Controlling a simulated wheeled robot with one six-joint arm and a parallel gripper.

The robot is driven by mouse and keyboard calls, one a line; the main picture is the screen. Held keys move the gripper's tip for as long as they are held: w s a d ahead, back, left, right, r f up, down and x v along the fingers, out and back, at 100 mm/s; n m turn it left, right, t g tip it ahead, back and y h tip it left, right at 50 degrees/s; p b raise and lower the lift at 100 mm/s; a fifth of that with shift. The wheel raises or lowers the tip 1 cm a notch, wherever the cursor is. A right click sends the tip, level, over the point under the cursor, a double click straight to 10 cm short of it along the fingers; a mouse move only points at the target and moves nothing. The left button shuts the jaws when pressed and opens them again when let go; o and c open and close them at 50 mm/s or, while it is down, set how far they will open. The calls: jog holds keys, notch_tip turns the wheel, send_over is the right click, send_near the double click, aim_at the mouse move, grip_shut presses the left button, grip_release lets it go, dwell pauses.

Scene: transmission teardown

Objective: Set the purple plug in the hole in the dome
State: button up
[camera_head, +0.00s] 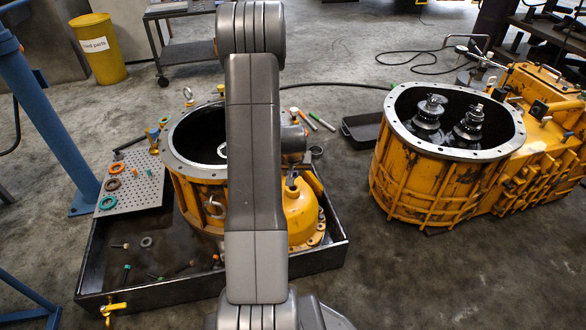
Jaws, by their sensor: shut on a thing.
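The dome (301,214) is a yellow bell-shaped part in the dark tray, right of my upright arm and beside the round yellow housing. My gripper (291,183) shows only as a small dark shape at the dome's top, below my grey wrist and partly behind my arm. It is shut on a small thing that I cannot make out. I see no purple plug anywhere. The hole in the dome is also hidden, so I cannot tell whether the held thing touches it.
A larger yellow gearbox (400,186) with gears stands at right. A black bin (361,143) lies behind. Floor between tray and gearbox is clear.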

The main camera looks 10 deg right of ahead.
jog(key=shift+f, duration=0.85)
jog(key=shift+f+b, duration=0.15)
jog(key=shift+b, duration=0.25)
jog(key=shift+f+b, duration=1.35)
jog(key=shift+f, duration=0.15)
jog(key=o, duration=1.1)
jog(key=shift+o, duration=0.2)
jog(key=p+v, duration=0.5)
jog(key=v, duration=0.8)
jog(key=shift+s+r, duration=0.25)
jog(key=shift+r, duration=0.05)
